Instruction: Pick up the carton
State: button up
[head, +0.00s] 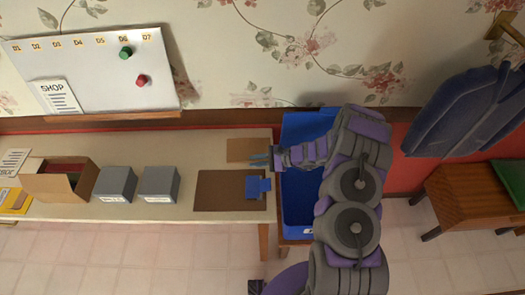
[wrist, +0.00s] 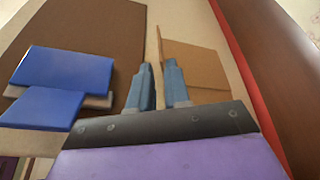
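A flat light-brown cardboard piece (head: 240,150), which looks like a folded carton, lies on the table near its right end. In the wrist view the cardboard (wrist: 192,66) has a thin upright edge at its left, just ahead of the gap between my fingertips. My gripper (head: 259,159) is at the cardboard's right side, low over the table. In the wrist view my gripper (wrist: 158,75) is open, its two blue-grey fingers a small gap apart with nothing clearly held. An open cardboard box (head: 88,182) with something red inside stands far left.
A brown mat (head: 222,193) with a blue object (head: 257,187) lies beside the cardboard. Two grey boxes (head: 115,184) (head: 159,184) stand to the left. A blue bin (head: 303,124) is under my arm. The wall with a whiteboard (head: 95,70) runs behind the table.

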jog(key=b+x, duration=0.1)
jog(key=x, duration=0.5)
jog(key=shift+a+r, duration=0.1)
jog(key=shift+a, duration=0.05)
jog(key=shift+d, duration=0.25)
jog(key=shift+r, duration=0.1)
jog(key=shift+c, duration=1)
jog(key=shift+a, duration=0.3)
grip_shut()
